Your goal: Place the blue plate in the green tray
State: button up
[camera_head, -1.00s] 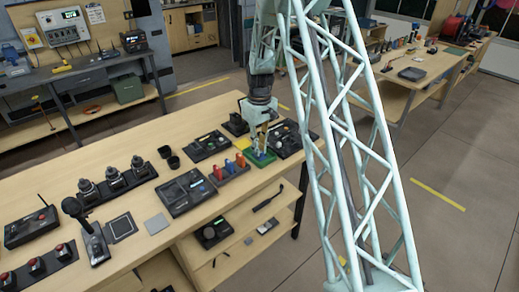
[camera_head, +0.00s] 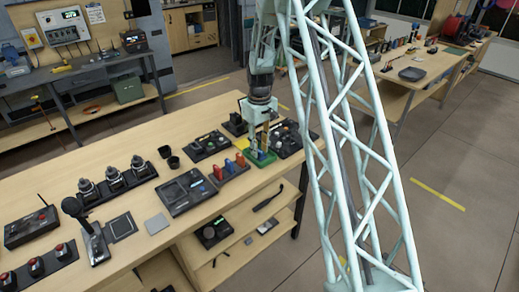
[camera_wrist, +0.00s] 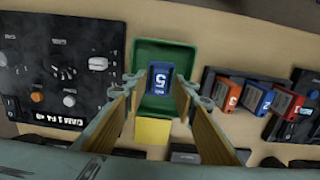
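A blue plate marked 5 (camera_wrist: 160,78) lies in the green tray (camera_wrist: 153,52) in the wrist view. My gripper (camera_wrist: 158,88) reaches down over the tray, one finger on each side of the plate. A narrow gap shows between the plate and each finger, so the gripper looks open. In the head view my gripper (camera_head: 259,148) is low over the green tray (camera_head: 263,164) near the table's edge, and its fingers stand apart there. The fingers cover part of the tray's sides.
A dark rack (camera_wrist: 213,75) of red-orange and blue plates stands close beside the tray. A black control panel (camera_wrist: 60,70) is on its other side. A yellow square (camera_wrist: 153,131) lies against the tray. Joystick and dial units (camera_head: 115,180) fill the table further left.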

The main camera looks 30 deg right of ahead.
notch_tip(320, 180, up, 12)
jog(key=shift+p, duration=0.3)
dwell(0.4)
dwell(0.4)
jog(key=shift+r, duration=0.1)
notch_tip(320, 180, up, 14)
jog(key=r+t, duration=0.1)
send_over(259, 151)
jog(key=s+a, duration=0.7)
jog(key=s, duration=0.1)
jog(key=s+a+r+m, duration=0.1)
jog(key=s+a+r, duration=0.6)
jog(key=s+r, duration=0.45)
jog(key=s+a+r+t, duration=0.1)
jog(key=s+a, duration=0.3)
jog(key=s, duration=1.2)
jog(key=s+a+r+m+t, duration=0.1)
jog(key=s+a, duration=0.3)
jog(key=s, duration=1.2)
jog(key=shift+a+t, duration=0.15)
jog(key=shift+t, duration=0.25)
